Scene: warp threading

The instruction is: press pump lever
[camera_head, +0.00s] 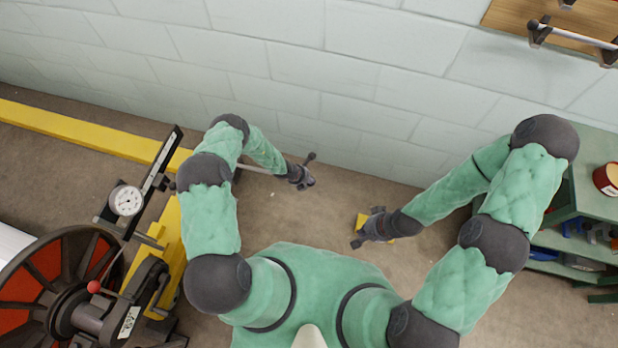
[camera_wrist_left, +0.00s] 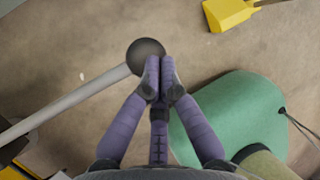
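The pump lever is a grey rod (camera_head: 258,170) reaching right from the yellow frame at the left. In the left wrist view it ends in a dark round knob (camera_wrist_left: 146,55). My left gripper (camera_head: 304,172) is at the lever's end in the head view. In the left wrist view its fingers (camera_wrist_left: 160,68) are together, with nothing visible between them. They overlap the knob's right edge in the picture; whether they touch it I cannot tell. My right gripper (camera_head: 366,228) is low over the floor, away from the lever; its finger opening is unclear.
A yellow object (camera_head: 362,221) lies beneath my right gripper. A yellow beam (camera_head: 80,130), a dial gauge (camera_head: 126,200) and a red-and-black reel (camera_head: 35,280) stand at the left. A green shelf (camera_head: 592,180) is at the right. A block wall (camera_head: 300,75) closes the back.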

